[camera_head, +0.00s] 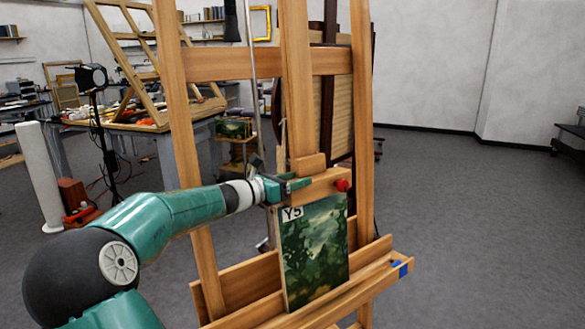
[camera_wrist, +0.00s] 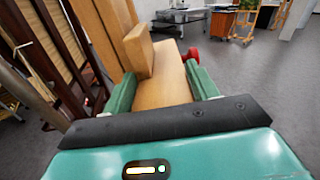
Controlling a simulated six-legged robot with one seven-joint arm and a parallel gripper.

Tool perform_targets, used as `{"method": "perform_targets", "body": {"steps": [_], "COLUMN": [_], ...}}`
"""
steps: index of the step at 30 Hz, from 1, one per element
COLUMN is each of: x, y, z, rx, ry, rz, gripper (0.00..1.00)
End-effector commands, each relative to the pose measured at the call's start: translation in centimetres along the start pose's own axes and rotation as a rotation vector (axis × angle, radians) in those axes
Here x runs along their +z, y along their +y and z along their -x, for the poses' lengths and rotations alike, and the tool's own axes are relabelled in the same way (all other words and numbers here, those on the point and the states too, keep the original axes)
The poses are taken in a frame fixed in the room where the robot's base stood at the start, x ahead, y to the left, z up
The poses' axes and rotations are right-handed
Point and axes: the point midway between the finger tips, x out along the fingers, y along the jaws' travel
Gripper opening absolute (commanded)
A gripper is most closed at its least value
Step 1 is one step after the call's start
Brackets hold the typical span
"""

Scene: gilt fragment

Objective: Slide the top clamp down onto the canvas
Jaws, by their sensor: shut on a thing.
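The canvas (camera_head: 315,250), a dark green landscape marked Y5, stands upright on the lower ledge of the wooden easel. The top clamp (camera_head: 322,187) is a light wooden block on the easel's central mast, with a red knob (camera_head: 343,185) at its right; it also shows in the wrist view (camera_wrist: 174,85). The clamp sits right at the canvas's top edge; I cannot tell whether they touch. My gripper (camera_head: 293,184) reaches in from the left and is shut on the clamp. In the wrist view its green fingers lie on both sides of the block.
The easel's left post (camera_head: 175,110) rises beside my arm. The ledge (camera_head: 370,275) carries a blue mark at its right end. A workbench (camera_head: 140,125) with clutter and a lamp on a stand (camera_head: 93,78) are behind left.

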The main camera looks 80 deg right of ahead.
Motion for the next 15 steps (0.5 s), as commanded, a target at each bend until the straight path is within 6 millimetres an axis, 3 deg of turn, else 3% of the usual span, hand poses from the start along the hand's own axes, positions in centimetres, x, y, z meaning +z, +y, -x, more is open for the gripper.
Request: {"method": "perform_targets", "body": {"steps": [9, 10, 13, 15], "x": [-0.45, -0.43, -0.37, -0.35], "y": [-0.06, -0.06, -0.05, -0.05], "z": [-0.03, -0.03, -0.03, -0.03], "rx": [-0.001, -0.001, -0.001, -0.001], "ry": [0.006, 0.006, 0.005, 0.004], "rz": [0.002, 0.002, 0.002, 0.001], "gripper": [0.18, 0.60, 0.80, 0.80]}}
